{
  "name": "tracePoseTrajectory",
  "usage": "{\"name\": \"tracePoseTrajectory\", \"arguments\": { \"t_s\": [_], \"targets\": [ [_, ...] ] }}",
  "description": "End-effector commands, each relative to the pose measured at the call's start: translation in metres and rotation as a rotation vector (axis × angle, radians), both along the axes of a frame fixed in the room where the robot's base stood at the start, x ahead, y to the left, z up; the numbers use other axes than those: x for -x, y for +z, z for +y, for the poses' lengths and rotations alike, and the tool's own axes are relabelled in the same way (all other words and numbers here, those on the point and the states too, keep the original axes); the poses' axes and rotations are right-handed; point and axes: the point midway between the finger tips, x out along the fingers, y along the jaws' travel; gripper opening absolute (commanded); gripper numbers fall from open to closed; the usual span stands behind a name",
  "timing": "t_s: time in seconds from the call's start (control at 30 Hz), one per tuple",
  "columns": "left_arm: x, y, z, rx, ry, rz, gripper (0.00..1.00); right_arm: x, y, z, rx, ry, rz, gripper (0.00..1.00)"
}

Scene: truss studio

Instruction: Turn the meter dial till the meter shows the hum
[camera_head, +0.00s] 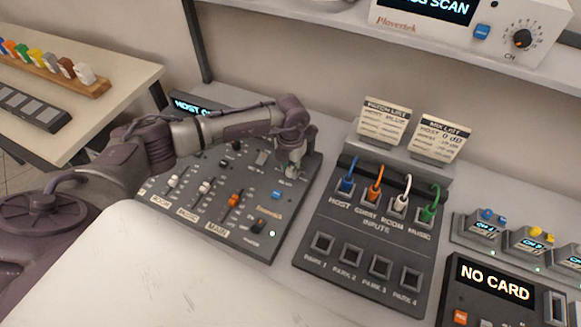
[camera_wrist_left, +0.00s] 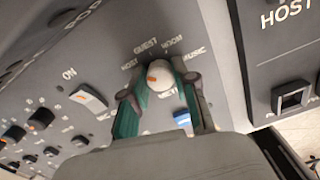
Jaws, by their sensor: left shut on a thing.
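The meter dial (camera_wrist_left: 159,74) is a round pale knob with an orange mark, shown in the left wrist view. The labels HOST, GUEST, ROOM and MUSIC curve around it. My left gripper (camera_wrist_left: 160,90) is shut on the dial, a teal-padded finger at either side. In the head view my left gripper (camera_head: 292,165) is at the back right corner of the mixer (camera_head: 255,238) and mostly hides the dial. The meter display (camera_head: 190,105) begins with HOST; the arm hides the rest of its line. My right gripper is not in view.
A patch panel (camera_head: 335,215) with several coloured plugs stands right of the mixer. Two note cards (camera_head: 384,125) stand behind it. A NO CARD recorder (camera_head: 495,285) is at the lower right.

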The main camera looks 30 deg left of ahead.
Motion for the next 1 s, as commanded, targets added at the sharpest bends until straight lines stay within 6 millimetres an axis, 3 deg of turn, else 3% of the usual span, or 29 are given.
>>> {"name": "tracePoseTrajectory", "arguments": {
  "t_s": [0.27, 1.0],
  "targets": [
    [-0.001, -0.002, 0.0, -0.002, -0.09, -0.002, 0.0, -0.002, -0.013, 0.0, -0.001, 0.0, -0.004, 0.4],
    [-0.001, -0.002, 0.0, -0.001, -0.654, -0.004, 0.0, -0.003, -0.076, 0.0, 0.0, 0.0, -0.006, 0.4]
  ]
}}
